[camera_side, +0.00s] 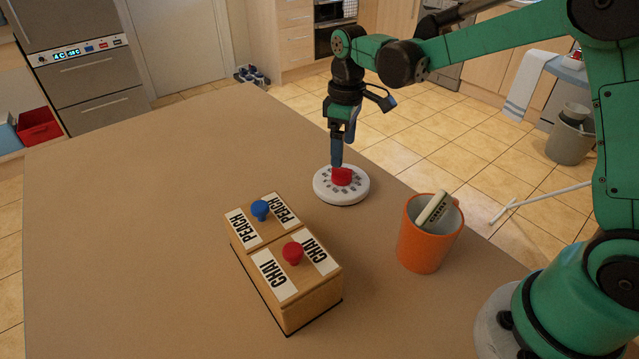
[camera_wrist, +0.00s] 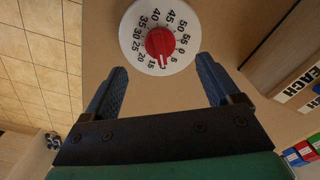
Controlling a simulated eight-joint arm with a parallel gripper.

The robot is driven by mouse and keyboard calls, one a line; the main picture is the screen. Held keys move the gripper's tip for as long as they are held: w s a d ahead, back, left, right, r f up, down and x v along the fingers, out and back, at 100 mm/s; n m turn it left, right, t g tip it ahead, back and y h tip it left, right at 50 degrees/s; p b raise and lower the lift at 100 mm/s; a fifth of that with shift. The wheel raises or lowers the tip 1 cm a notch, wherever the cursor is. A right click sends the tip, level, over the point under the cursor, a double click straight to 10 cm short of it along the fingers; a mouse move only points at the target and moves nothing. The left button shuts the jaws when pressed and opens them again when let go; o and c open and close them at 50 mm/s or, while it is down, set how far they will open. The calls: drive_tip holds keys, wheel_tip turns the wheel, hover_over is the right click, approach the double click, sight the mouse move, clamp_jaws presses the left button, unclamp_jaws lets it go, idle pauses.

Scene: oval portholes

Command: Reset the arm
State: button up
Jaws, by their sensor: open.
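My gripper (camera_side: 337,160) is open, pointing down at the white round timer (camera_side: 341,190) with a red knob (camera_side: 342,176). In the side view its fingertips overlap the knob's back edge, and I cannot tell whether they touch it. In the wrist view my gripper (camera_wrist: 161,66) has its two blue fingers apart with nothing between them. The timer (camera_wrist: 187,57) lies ahead of the fingertips there, its numbered dial in full view. The red knob (camera_wrist: 160,42) sits at its centre, with its white pointer near the low numbers.
A wooden box (camera_side: 292,311) with PEACH and CHAI labels has a blue knob (camera_side: 260,209) and a red knob (camera_side: 292,252) on top. The left side of the table (camera_side: 120,220) is clear.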

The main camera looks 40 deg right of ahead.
drive_tip(key=s+r+m+t, duration=0.3)
drive_tip(key=s, duration=0.3)
drive_tip(key=s+a+r+m+t, duration=0.1)
drive_tip(key=s+r+m+t, duration=0.2)
drive_tip(key=s, duration=0.3)
drive_tip(key=shift+t, duration=0.6)
drive_tip(key=shift+s+a, duration=0.1)
idle(0.9)
